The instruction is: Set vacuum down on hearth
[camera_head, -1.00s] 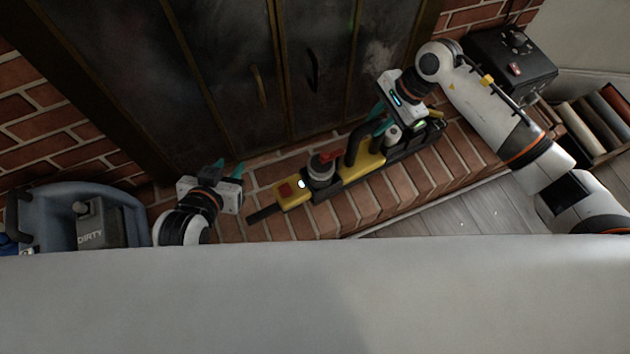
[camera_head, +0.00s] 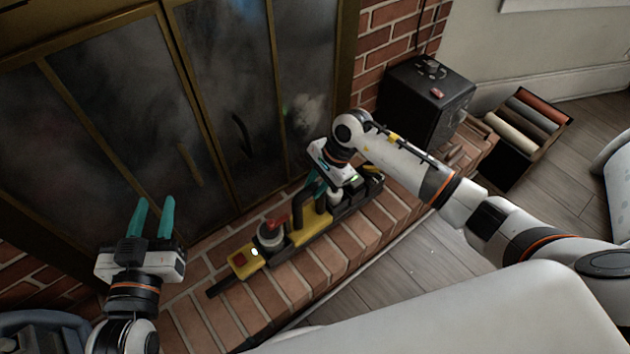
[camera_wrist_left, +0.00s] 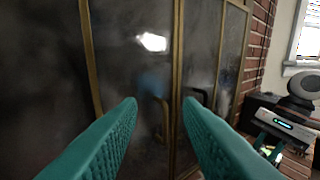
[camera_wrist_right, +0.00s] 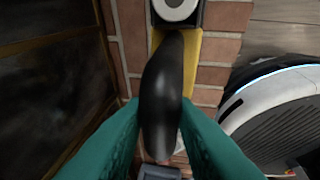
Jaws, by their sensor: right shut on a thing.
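The yellow and black vacuum (camera_head: 308,231) lies lengthwise along the brick hearth (camera_head: 370,225) in the head view, its dark nozzle end toward the lower left. It appears to rest on the bricks. My right gripper (camera_head: 318,186) is at the vacuum's upper right part. In the right wrist view its teal fingers (camera_wrist_right: 160,140) are on either side of the black handle (camera_wrist_right: 163,90) and closed on it. My left gripper (camera_head: 150,218) is empty with its teal fingers apart, in front of the glass doors. The left wrist view shows the doors between its fingers (camera_wrist_left: 160,125).
Fireplace glass doors (camera_head: 215,100) with brass frames stand behind the hearth. A black box (camera_head: 425,98) sits at the hearth's right end, with a crate of rolls (camera_head: 525,130) beside it. A grey-blue container (camera_head: 40,330) is at lower left. Wood floor (camera_head: 385,275) lies in front.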

